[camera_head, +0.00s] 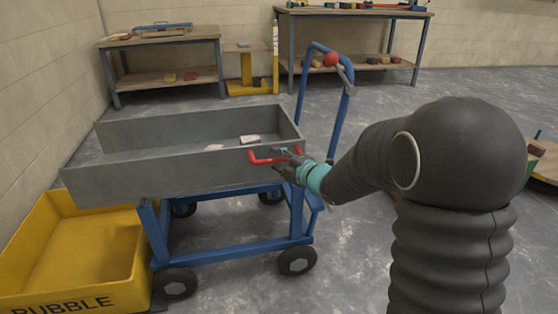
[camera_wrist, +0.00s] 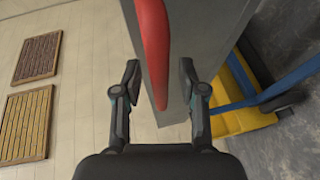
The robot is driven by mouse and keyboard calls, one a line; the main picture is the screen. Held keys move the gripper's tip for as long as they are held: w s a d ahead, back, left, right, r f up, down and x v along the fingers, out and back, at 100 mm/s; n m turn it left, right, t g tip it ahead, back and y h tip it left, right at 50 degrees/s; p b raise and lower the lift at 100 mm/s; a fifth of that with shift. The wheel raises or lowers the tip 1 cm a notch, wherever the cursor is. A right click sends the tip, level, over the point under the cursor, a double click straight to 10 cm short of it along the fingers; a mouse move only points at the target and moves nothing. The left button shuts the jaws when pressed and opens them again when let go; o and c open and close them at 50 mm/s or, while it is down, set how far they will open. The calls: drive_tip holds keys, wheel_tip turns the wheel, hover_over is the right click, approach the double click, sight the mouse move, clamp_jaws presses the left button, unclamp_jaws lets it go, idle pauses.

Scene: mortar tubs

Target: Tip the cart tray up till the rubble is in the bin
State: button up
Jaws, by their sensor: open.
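The grey cart tray (camera_head: 150,180) lies level on a blue wheeled cart frame (camera_head: 225,255). A few pale rubble pieces (camera_head: 250,140) show inside it towards its right end; the near wall hides part of its floor. A red handle (camera_head: 262,161) sits on the tray's right part. My gripper (camera_head: 286,163) is at the handle's right end. In the wrist view my open gripper (camera_wrist: 160,78) has a finger on each side of the red handle (camera_wrist: 154,45), apart from it, with the tray wall (camera_wrist: 180,50) behind. The yellow bin (camera_head: 120,255), marked RUBBLE, stands below the tray's left end.
Workbenches (camera_head: 160,42) and a yellow stand (camera_head: 247,70) line the back wall.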

clamp_jaws()
drive_tip(key=shift+r, duration=0.15)
